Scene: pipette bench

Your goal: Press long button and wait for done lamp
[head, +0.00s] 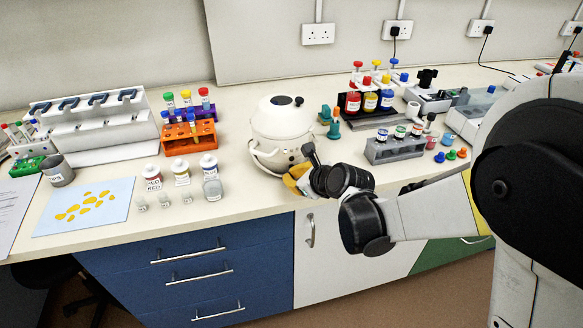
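A white rounded machine (281,118) with a domed lid and a dark knob on top stands on the bench, left of my arm. It appears to be a small centrifuge. No long button or done lamp can be made out on it; its lower right front is partly hidden by my gripper. My gripper (297,173) is at the machine's front right, low down near the bench edge. A yellow part and a dark part show there. My wrist covers much of it, so I cannot see whether the fingers touch the machine or how far apart they are.
An orange tube rack (190,134) and several small bottles stand left of the machine. A grey rack of vials (394,148) and a rack of red, yellow and blue bottles (369,111) stand to the right. A light blue mat with yellow spots (84,207) lies far left.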

